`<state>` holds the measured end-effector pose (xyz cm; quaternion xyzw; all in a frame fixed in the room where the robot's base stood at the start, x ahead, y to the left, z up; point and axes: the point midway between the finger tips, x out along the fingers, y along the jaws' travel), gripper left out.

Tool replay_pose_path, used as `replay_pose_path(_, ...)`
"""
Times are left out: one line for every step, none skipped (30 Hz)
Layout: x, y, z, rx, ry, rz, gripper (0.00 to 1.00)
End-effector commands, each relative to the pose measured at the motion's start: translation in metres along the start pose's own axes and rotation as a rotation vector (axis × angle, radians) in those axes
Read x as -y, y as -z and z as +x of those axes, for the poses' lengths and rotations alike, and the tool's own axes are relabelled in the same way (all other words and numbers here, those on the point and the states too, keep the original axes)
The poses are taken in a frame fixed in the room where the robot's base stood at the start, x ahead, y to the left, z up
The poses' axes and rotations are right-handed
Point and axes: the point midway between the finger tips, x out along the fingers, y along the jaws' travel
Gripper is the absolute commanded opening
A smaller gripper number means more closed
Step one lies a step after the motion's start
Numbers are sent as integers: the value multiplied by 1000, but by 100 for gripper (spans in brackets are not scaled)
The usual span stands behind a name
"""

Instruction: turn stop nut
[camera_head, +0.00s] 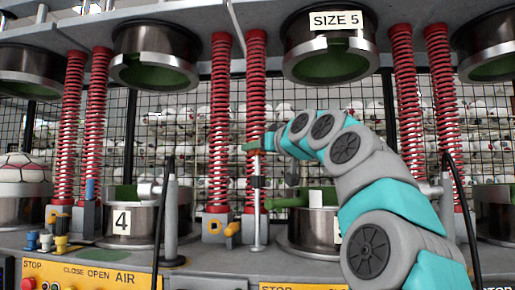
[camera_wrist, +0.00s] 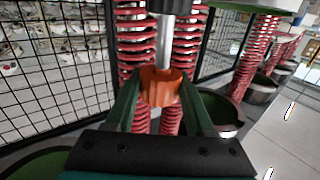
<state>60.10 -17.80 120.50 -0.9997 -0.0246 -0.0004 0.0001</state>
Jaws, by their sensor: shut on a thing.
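The orange stop nut (camera_wrist: 159,92) sits on a vertical metal rod (camera_wrist: 165,48) in the middle of the wrist view. My gripper (camera_wrist: 161,80) has its two green fingers on either side of the nut and is shut on it. In the head view my gripper (camera_head: 252,146) reaches left to the top of a thin upright rod (camera_head: 257,215), in front of red springs. The nut cannot be made out clearly there.
The upper mould (camera_head: 330,65) marked SIZE 5 hangs above my arm. A lower mould (camera_head: 315,235) stands below it, partly behind my arm. Red springs (camera_head: 220,120) stand close by. A lower mould (camera_head: 130,222) marked 4 and a yellow control panel (camera_head: 95,276) are at left.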

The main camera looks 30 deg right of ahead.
Motion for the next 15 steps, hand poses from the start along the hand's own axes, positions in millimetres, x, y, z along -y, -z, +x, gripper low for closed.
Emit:
replay_pose_path(1, 3, 2, 0, 44, 5, 0)
replay_pose_path(0, 4, 2, -3, 69, 6, 0)
replay_pose_path(0, 5, 1, -3, 103, 5, 0)
replay_pose_path(0, 5, 1, -3, 130, 4, 0)
replay_pose_path(-1, 6, 1, -3, 154, 4, 0)
replay_pose_path(0, 6, 1, -2, 187, 3, 0)
replay_pose_path(-1, 6, 0, -1, 208, 3, 0)
replay_pose_path(-2, 6, 0, -4, 226, 2, 0)
replay_pose_path(-2, 6, 0, -3, 250, 2, 0)
replay_pose_path(-1, 5, 0, -1, 268, 0, 0)
replay_pose_path(-1, 4, 1, 0, 283, 0, 0)
replay_pose_path(-2, 4, 1, 0, 301, 1, 0)
replay_pose_path(-2, 4, 1, 0, 314, 1, 0)
replay_pose_path(-2, 4, 1, 0, 328, 1, 0)
replay_pose_path(-2, 4, 0, 0, 344, 0, 0)
